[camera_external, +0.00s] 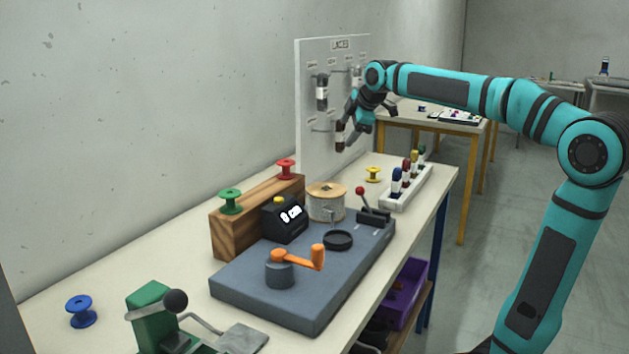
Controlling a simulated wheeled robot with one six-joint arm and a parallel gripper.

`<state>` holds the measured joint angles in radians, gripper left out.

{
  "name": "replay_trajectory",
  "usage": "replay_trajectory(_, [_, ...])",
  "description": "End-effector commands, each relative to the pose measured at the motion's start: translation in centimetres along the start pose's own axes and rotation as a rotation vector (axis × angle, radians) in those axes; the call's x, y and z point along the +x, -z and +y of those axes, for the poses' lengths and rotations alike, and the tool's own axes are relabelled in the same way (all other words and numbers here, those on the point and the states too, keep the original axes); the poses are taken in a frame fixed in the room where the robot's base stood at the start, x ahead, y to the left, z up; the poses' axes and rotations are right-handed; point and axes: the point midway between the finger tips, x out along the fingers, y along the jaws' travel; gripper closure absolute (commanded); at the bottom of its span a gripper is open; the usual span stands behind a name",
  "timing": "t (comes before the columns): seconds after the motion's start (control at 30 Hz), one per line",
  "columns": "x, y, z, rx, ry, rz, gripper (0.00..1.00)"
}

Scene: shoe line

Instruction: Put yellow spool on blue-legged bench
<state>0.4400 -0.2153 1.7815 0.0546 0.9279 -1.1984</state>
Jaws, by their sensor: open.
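A small yellow spool (373,174) stands upright on the white top of the near bench (120,268), between the lace board and a rack of bottles. This bench has a blue leg (437,255) at its right end. My gripper (358,122) is open, in front of the lace board, above and a little left of the spool and apart from it. A dark piece (340,136) shows at the gripper's left side; I cannot tell whether it is a finger or a lace bundle on the board.
A white lace board (308,150) stands upright at the back. A grey winding base (300,305) with an orange crank, a wooden block (228,235) with red and green spools, a blue spool (81,312) and a bottle rack (410,190) occupy the bench. A yellow-legged table (395,120) stands behind.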

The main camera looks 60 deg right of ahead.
Motion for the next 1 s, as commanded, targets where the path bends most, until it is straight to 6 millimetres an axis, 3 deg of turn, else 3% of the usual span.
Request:
replay_trajectory(0.2, [-4.7,3.0,-5.6,0.163,-0.129,0.132,0.27])
replay_trajectory(0.5, [-10.4,4.8,-13.3,0.404,-0.238,0.376,0.27])
replay_trajectory(0.8, [-15.3,4.3,-21.3,0.649,-0.248,0.675,0.27])
replay_trajectory(1.0, [-17.5,3.3,-25.5,0.781,-0.208,0.85,0.27])
